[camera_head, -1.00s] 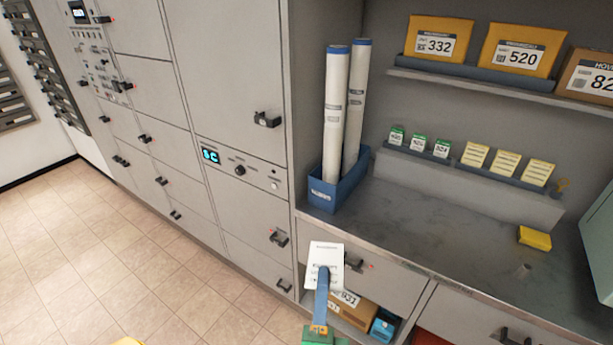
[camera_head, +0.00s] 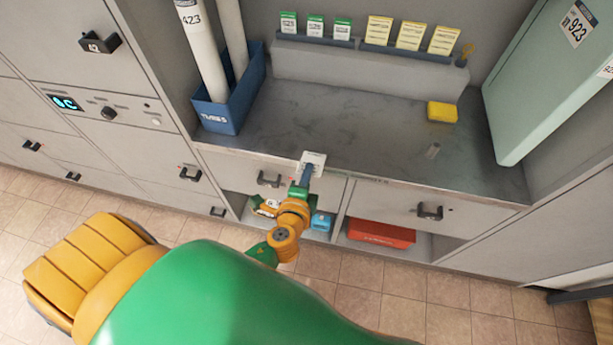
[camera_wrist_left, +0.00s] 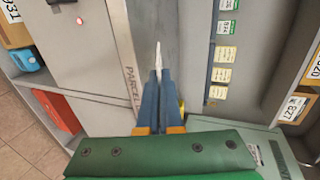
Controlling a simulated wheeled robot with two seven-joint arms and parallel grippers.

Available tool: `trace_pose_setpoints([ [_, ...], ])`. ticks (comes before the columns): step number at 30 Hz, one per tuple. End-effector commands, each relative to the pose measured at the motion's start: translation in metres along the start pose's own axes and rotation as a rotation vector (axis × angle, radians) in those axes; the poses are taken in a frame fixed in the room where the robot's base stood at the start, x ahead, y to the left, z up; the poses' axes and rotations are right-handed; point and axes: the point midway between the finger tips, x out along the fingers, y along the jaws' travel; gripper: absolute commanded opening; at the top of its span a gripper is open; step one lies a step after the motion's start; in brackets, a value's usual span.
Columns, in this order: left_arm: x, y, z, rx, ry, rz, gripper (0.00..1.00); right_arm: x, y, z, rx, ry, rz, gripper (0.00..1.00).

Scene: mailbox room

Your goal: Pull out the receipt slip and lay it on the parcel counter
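The white receipt slip (camera_head: 314,158) is pinched at the tips of my left gripper (camera_head: 306,178), by the front edge of the grey parcel counter (camera_head: 375,138). In the left wrist view the slip (camera_wrist_left: 158,54) appears nearly edge-on, standing out beyond the two blue fingers (camera_wrist_left: 158,78), which are closed together on it. The counter (camera_wrist_left: 178,30) lies beyond it there. Whether the slip touches the counter, I cannot tell. My right gripper is not in view.
A blue bin (camera_head: 232,105) with white tubes stands at the counter's left. The middle of the counter is clear. Drawers with black handles (camera_head: 430,212) are below.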

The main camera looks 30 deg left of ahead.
Motion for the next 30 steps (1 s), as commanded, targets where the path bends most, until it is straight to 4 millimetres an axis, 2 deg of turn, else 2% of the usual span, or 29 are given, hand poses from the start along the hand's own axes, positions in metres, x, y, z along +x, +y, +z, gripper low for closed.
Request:
trace_pose_setpoints([
  [12,0.061,0.003,-0.001,0.001,0.000,-0.003,0.00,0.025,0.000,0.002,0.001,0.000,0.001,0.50],
  [18,0.084,0.006,0.000,0.000,-0.001,-0.002,0.00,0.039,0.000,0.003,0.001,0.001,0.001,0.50],
  [24,0.094,0.005,0.000,0.001,-0.001,-0.002,0.00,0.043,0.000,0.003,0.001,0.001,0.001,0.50],
  [30,0.094,0.004,0.000,0.001,-0.001,-0.001,0.00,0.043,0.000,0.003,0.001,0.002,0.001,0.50],
])
